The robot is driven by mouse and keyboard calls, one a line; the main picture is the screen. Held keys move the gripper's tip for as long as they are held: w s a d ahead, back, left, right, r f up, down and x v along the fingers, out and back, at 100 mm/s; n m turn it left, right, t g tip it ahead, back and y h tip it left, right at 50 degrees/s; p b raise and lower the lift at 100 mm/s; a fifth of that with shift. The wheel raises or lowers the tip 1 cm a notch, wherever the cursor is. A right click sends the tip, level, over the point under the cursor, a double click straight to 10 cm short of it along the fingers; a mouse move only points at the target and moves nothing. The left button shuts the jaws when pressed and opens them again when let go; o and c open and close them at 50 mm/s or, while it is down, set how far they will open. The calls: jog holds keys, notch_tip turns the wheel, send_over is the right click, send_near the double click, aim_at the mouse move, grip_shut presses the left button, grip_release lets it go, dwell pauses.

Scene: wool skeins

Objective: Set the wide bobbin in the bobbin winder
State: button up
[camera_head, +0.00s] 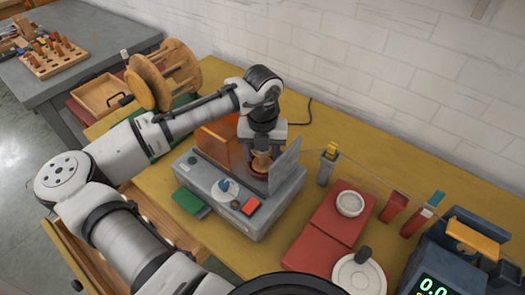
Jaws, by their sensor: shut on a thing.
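The bobbin winder (240,208) is a grey box on the yellow table, with an orange translucent panel (217,146) at its back left and a grey upright panel (284,166) at its right. My gripper (262,153) points down between these panels, over the winder's top. It is shut on a brown and orange bobbin (262,163), which I take for the wide bobbin. The bobbin's lower end is partly hidden, so I cannot tell whether it touches the winder. A blue-topped white knob (225,188) and a red button (250,206) are on the winder's front.
A red base (325,230) with white round parts stands to the right, near a blue device (440,262) with a display. A thin strand runs from a small post (326,165) to the right. A wooden reel (165,78) stands at back left. A wall runs behind.

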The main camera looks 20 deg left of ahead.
jog(key=o, duration=1.1)
jog(key=shift+c, duration=0.2)
notch_tip(320, 180, up, 14)
jog(key=b, duration=0.2)
jog(key=shift+f, duration=0.15)
